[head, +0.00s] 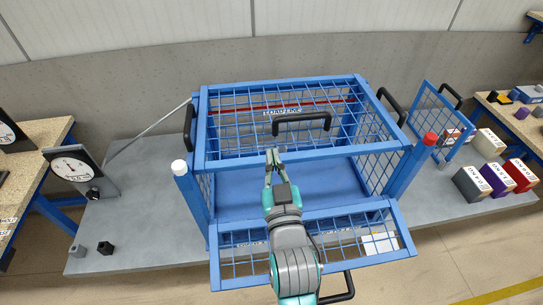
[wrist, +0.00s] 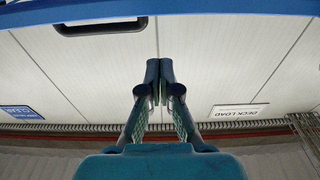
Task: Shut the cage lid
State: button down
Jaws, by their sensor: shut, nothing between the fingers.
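The cage (head: 190,205) is a blue frame with wire mesh on the grey deck. A mesh panel with a black handle (head: 301,122) spans its upper part in the head view; it looks like the lid (head: 235,148), but I cannot tell whether it is fully seated. The front panel (head: 310,240) is folded down and outward, leaving the front open. My gripper (head: 272,157) is shut and empty, its fingertips overlapping the cage's upper front bar in the picture; contact is unclear. The fingertips (wrist: 160,70) also show in the wrist view, below a blue bar (wrist: 200,8) and a black handle (wrist: 100,27).
A white-capped post (head: 180,168) and a red-capped post (head: 430,138) stand at the cage's front corners. An open mesh side gate (head: 435,110) sticks out at right. A dial gauge (head: 75,168) stands at left, and several coloured boxes (head: 495,180) at right.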

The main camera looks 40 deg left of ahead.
jog(key=f+v, duration=0.1)
jog(key=v, duration=0.6)
jog(key=shift+d+f, duration=0.2)
jog(key=shift+f, duration=0.15)
jog(key=shift+s, duration=0.1)
